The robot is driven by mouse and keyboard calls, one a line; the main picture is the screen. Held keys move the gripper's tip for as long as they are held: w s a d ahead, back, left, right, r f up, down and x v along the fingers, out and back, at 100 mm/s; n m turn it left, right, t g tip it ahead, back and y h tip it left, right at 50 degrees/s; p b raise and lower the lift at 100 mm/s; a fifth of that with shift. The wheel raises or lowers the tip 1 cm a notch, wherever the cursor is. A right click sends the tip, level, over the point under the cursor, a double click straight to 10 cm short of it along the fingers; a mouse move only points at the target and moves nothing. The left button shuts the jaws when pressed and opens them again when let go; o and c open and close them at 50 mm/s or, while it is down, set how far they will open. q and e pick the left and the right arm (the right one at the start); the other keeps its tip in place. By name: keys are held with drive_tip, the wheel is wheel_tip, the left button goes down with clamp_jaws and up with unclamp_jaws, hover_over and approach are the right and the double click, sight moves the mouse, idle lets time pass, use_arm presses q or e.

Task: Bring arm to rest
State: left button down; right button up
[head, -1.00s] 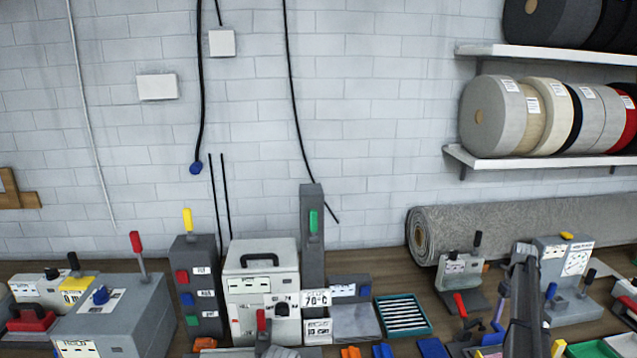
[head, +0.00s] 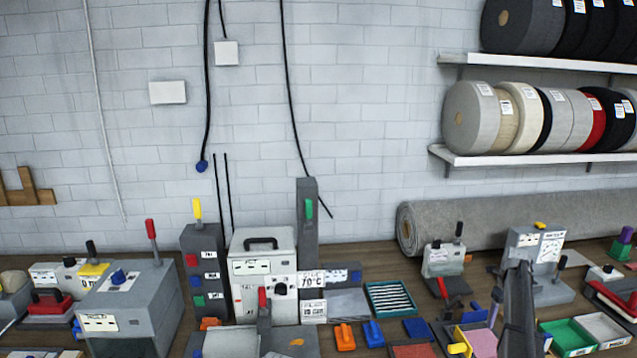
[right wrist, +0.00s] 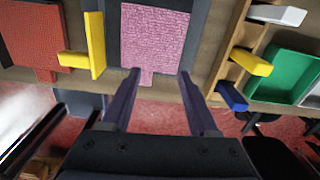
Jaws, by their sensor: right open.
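My right gripper shows in the right wrist view (right wrist: 160,74), with its two dark fingers apart and nothing between them. It is over the front of the bench, by a pink textured pad (right wrist: 155,35) in a dark frame. The fingertips lie at the near edge of the pad in the picture; I cannot tell how high above it they are. In the head view my dark right arm rises from the bottom right, and the pink pad (head: 482,343) is just left of it. My left gripper is in neither view.
A red pad (right wrist: 38,40) and yellow handle (right wrist: 86,58) lie left of the pink pad. A blue handle (right wrist: 232,97) and green tray (right wrist: 282,75) are right. Grey machines (head: 263,270), a rolled rug (head: 540,217) and a slotted teal tray (head: 391,298) stand behind.

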drive_tip(key=s+a+f+n+b, duration=0.1)
drive_tip(key=s+a+n, duration=0.3)
drive_tip(key=a+n, duration=0.95)
drive_tip(key=s+a+f+n, duration=0.1)
drive_tip(key=s+a+n, duration=0.3)
drive_tip(key=a, duration=1.8)
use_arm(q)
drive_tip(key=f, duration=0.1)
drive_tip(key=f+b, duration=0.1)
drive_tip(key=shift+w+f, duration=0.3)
use_arm(e)
drive_tip(key=s+a+n+h, duration=0.1)
drive_tip(key=s+a+n, duration=1.9)
drive_tip(key=n, duration=0.1)
drive_tip(key=shift+s+a+f, duration=0.25)
drive_tip(key=shift+a+f, duration=0.05)
drive_tip(key=shift+a, duration=0.05)
